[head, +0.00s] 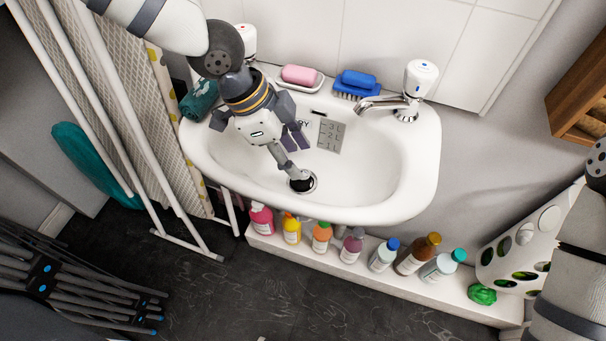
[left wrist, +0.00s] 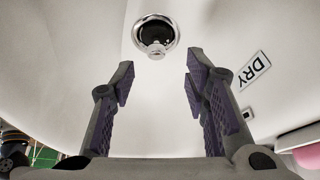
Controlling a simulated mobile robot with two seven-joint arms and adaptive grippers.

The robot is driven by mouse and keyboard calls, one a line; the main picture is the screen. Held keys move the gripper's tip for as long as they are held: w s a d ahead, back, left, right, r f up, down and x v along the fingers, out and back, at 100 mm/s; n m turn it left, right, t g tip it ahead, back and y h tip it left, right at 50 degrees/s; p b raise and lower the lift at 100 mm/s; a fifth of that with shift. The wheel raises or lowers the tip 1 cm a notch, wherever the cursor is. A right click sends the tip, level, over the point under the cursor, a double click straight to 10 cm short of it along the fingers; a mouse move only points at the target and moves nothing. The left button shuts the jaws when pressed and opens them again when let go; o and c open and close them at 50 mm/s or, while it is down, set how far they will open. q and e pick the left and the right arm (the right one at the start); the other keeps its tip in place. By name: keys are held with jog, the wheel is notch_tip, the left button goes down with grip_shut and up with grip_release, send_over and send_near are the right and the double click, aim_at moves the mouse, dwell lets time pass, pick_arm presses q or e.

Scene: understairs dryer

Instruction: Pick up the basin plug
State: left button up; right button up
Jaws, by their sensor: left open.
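The basin plug (head: 301,186) is a small dark round piece at the chrome drain in the floor of the white basin (head: 375,180). In the left wrist view the plug (left wrist: 156,32) shows black inside the chrome ring, with a small shiny part at its near edge. My left gripper (head: 294,156) is inside the basin, pointing down towards the drain. In the left wrist view its fingers (left wrist: 160,75) are spread and empty, with the plug beyond the tips; one finger partly overlaps the drain area in the head view. My right gripper is out of view.
The tap (head: 385,103), pink soap (head: 300,75) and blue brush (head: 357,82) sit along the basin's back. Several bottles (head: 350,246) stand on a ledge below.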

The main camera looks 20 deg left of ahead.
aim_at(303, 172)
pick_arm(q)
jog(key=x, duration=0.4)
jog(key=shift+s+f, duration=0.25)
jog(key=shift+f, duration=0.1)
grip_shut()
